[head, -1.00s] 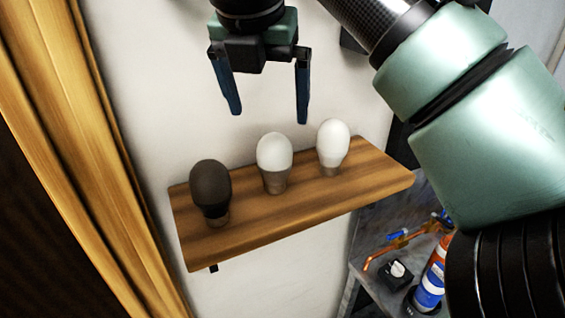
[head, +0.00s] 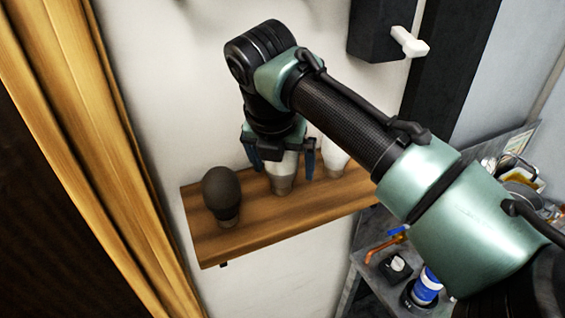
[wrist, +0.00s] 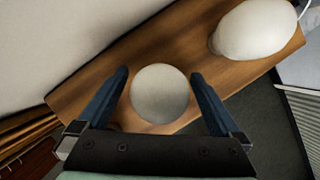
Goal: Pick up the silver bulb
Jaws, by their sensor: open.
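Three bulbs stand upright on a wooden shelf (head: 250,238) on the wall. None is labelled; the middle bulb (head: 284,172) is pale with a grey-brown base, and I cannot tell for sure that it is the silver one. My gripper (head: 281,174) is open, pointing down with a blue finger on either side of the middle bulb. In the wrist view this bulb (wrist: 160,93) shows as a round pale grey top between the fingers (wrist: 160,85), with a gap on each side. Its base is hidden there.
A dark bulb (head: 221,193) stands to the left and a white bulb (head: 336,156) to the right, partly hidden by my arm. The white one also shows in the wrist view (wrist: 254,30). A grey counter with tools lies lower right.

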